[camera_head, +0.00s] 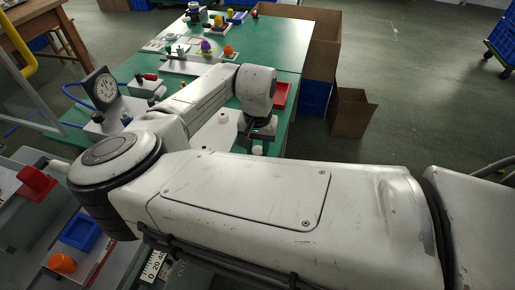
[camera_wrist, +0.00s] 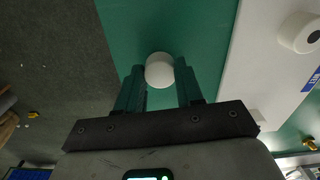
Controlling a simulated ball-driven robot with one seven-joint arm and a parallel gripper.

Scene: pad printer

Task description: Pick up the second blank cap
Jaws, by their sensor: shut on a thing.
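A white, round blank cap (camera_wrist: 159,69) sits between the fingertips of my gripper (camera_wrist: 159,80) in the wrist view, and both fingers touch its sides. In the head view my gripper (camera_head: 258,132) hangs near the right edge of the green table, with the white cap (camera_head: 257,150) just below it. Whether the cap rests on the table or hangs clear of it, I cannot tell. Another white cap (camera_wrist: 299,33) stands to the right on a white board in the wrist view; a small white cap also shows on the board in the head view (camera_head: 222,117).
The green table (camera_head: 285,34) holds a red tray (camera_head: 281,95) behind my gripper. A dial gauge (camera_head: 104,89) and fixtures stand at the left. Cardboard boxes (camera_head: 351,112) stand on the floor right of the table. My arm hides much of the near table.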

